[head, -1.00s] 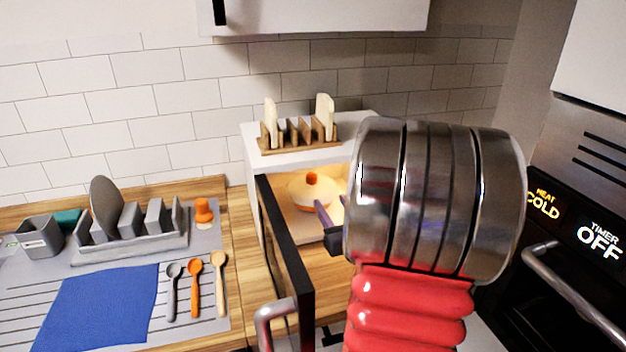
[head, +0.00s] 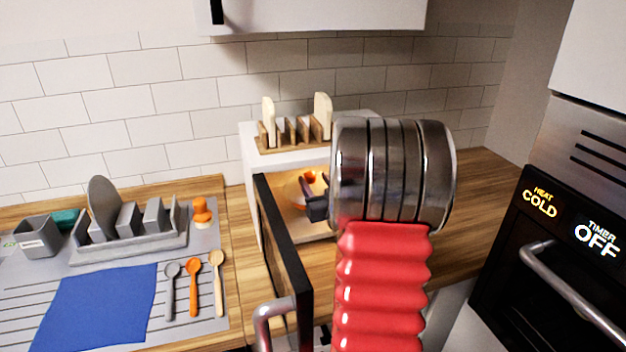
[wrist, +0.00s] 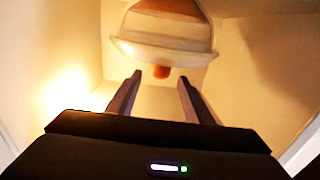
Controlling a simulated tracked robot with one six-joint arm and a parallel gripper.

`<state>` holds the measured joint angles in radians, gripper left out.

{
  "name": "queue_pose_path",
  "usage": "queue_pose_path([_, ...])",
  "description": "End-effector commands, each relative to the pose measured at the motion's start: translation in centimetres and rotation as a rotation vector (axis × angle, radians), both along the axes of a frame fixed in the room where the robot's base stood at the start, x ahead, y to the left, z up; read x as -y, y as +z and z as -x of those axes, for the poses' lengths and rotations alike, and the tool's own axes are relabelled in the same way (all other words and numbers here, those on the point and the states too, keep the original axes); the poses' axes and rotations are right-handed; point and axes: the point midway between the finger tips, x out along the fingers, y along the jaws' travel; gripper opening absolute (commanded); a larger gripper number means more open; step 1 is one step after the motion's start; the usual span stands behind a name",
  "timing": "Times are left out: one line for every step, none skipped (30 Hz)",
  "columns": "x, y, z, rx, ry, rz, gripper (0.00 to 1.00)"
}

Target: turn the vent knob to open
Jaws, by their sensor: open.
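The orange knob (head: 310,176) tops a pale dome-shaped piece (head: 291,192) inside the lit white cabinet (head: 246,165). My gripper (head: 314,182) reaches into the cabinet, partly in front of the dome and close to the knob. In the wrist view, my gripper (wrist: 161,78) is open, with one dark finger on each side. The knob (wrist: 161,72) shows between the fingertips in the picture, below the rim of the dome (wrist: 165,48). Contact between fingers and knob cannot be made out. My arm hides the right side of the cabinet.
The cabinet's dark-edged door (head: 285,255) stands open on the left, with a metal handle (head: 270,318). A wooden rack (head: 295,140) stands on top. A dish rack (head: 130,240), blue cloth (head: 95,305) and spoons lie left. An oven (head: 545,275) stands right.

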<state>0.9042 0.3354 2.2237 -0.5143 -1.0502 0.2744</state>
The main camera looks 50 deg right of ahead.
Motion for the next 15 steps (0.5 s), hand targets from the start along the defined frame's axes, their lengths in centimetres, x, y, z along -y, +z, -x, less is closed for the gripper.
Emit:
queue_pose_path([0.3,-0.1,-0.6,0.000,0.002,0.000,0.46])
queue_pose_path([0.4,0.0,-0.9,0.000,0.002,0.000,0.46])
queue_pose_path([0.6,0.0,-1.2,0.000,0.002,0.000,0.46])
queue_pose_path([0.7,0.0,-1.4,0.000,0.001,0.000,0.46])
queue_pose_path([0.8,0.0,-1.6,0.000,0.001,0.000,0.46])
queue_pose_path([0.9,0.0,-1.7,0.000,0.000,0.000,0.46])
queue_pose_path([0.9,0.0,-1.8,0.000,0.000,0.000,0.46])
queue_pose_path([0.9,0.0,-1.9,-0.001,0.000,0.000,0.46])
queue_pose_path([1.0,0.0,-1.9,-0.001,0.000,0.000,0.46])
queue_pose_path([1.0,0.0,-1.9,-0.001,0.000,0.000,0.46])
queue_pose_path([1.0,0.0,-1.9,-0.001,0.000,0.000,0.46])
queue_pose_path([1.0,0.0,-1.9,-0.001,0.000,0.000,0.46])
queue_pose_path([1.0,0.0,-1.9,-0.001,0.000,0.000,0.46])
queue_pose_path([1.0,0.0,-1.9,0.000,0.000,0.000,0.46])
queue_pose_path([1.0,0.0,-1.9,0.000,-0.001,0.000,0.46])
